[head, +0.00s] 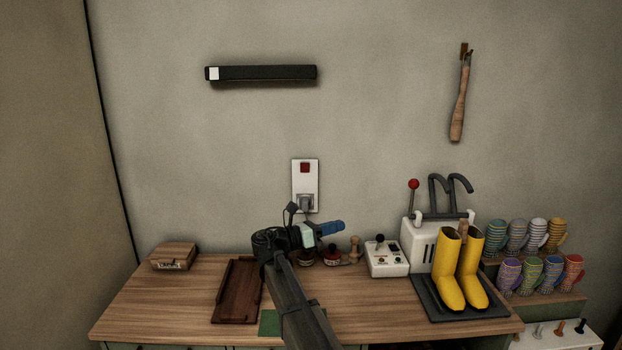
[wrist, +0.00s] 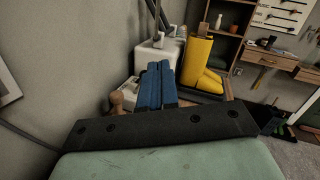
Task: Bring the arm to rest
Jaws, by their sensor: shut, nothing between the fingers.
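My gripper (head: 332,227) is raised over the back middle of the wooden bench (head: 170,312) in the head view, with its blue fingers pointing right. In the wrist view the two blue fingers (wrist: 156,84) lie side by side, shut, with nothing between them. The gripper appears apart from the things around it. My arm hides part of the bench's middle and part of a green mat (head: 269,322).
Right of the gripper stand a white control box (head: 386,258), a white machine with a red-knobbed lever (head: 413,184), yellow boots (head: 447,270) and several striped mugs (head: 509,275). A dark tray (head: 236,291) and wooden box (head: 174,256) are left. A wall switch plate (head: 305,176) is behind.

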